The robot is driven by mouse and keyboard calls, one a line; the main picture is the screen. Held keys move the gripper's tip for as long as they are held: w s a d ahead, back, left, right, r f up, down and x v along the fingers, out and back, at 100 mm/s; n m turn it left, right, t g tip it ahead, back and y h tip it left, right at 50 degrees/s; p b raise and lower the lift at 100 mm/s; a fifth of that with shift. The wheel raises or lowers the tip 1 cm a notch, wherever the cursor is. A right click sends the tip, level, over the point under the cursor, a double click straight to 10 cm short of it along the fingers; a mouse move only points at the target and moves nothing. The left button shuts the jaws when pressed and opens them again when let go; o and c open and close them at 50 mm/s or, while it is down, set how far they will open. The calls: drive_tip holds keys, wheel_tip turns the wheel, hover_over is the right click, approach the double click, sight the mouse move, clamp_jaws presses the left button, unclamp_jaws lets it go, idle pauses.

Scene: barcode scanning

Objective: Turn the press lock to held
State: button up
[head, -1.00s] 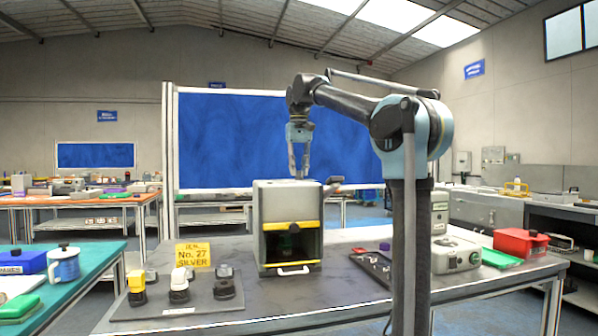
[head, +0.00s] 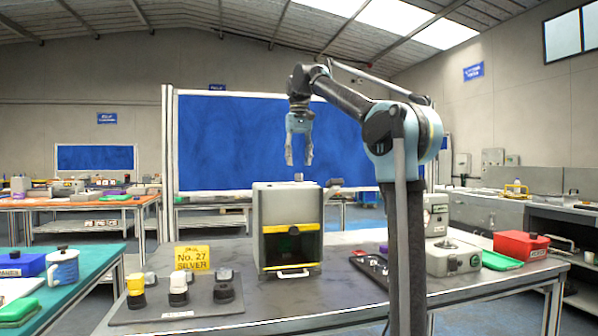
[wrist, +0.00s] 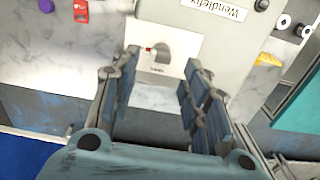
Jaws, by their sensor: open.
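The grey press (head: 262,215) stands on the dark table, with a yellow bar across its front opening. Its lock is a small grey knob (head: 298,177) on top. In the wrist view the knob (wrist: 162,51) has a red mark at its left end and sits on a white plate (wrist: 180,77); the lettering there is too small to read. My gripper (head: 299,161) is above the press, pointing down, open and empty. In the wrist view its fingers (wrist: 161,66) are spread to either side of the knob, apart from it.
A board (head: 205,311) with several small items and a yellow No. 27 SILVER sign (head: 192,258) is left of the press. A dark tray (head: 374,264), a grey device (head: 453,258) and a red box (head: 521,246) are to the right. The air around my gripper is clear.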

wheel_tip(320, 180, up, 8)
drive_tip(key=shift+f, duration=0.25)
drive_tip(key=shift+w, duration=0.1)
idle(0.5)
